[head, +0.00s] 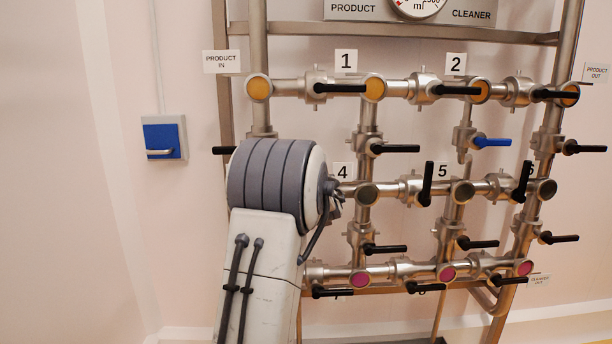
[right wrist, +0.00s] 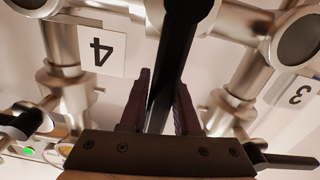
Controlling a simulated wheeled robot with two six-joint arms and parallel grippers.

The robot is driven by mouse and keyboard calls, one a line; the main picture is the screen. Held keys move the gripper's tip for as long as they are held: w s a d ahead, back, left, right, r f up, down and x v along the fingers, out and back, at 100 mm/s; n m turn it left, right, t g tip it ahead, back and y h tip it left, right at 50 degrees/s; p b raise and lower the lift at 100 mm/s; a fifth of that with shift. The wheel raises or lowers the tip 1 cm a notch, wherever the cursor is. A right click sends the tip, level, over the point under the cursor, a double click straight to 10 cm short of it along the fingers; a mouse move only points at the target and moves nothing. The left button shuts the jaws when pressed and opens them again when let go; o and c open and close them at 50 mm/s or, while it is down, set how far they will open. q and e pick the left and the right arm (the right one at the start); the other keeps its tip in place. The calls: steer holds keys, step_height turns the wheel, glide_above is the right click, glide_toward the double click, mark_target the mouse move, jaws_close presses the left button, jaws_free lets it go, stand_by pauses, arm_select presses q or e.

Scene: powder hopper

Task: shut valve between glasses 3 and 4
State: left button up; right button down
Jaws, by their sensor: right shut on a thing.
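The valve between glasses 3 and 4 is largely hidden behind my arm in the head view. In the right wrist view its black handle (right wrist: 176,55) stands nearly upright in the picture, across the pipe run. My right gripper (right wrist: 163,88) has its two fingers on either side of the handle and is shut on it. Glass 4 (head: 367,194) shows in the head view, below its label 4 (head: 342,172). In the right wrist view label 4 (right wrist: 96,48) is upside down at left and label 3 (right wrist: 298,91) at right, near glass 3 (right wrist: 304,42). My left gripper is not in view.
Close to the right are the valve handle between glasses 4 and 5 (head: 427,184), standing upright, and a lower handle (head: 385,249) lying level. Another black handle (right wrist: 288,161) is near the gripper at lower right. A blue wall box (head: 165,137) is at left.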

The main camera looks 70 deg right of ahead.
steer(key=shift+w+a+r+n+t, duration=0.15)
steer(key=shift+w+n+t, duration=0.15)
steer(key=shift+w, duration=0.4)
steer(key=c, duration=0.7)
jaws_free()
steer(key=shift+w+a, duration=0.1)
steer(key=shift+w, duration=0.1)
steer(key=shift+s, duration=0.25)
steer(key=shift+s, duration=0.1)
steer(key=b+v, duration=0.1)
steer(key=v, duration=0.9)
steer(key=shift+a, duration=0.15)
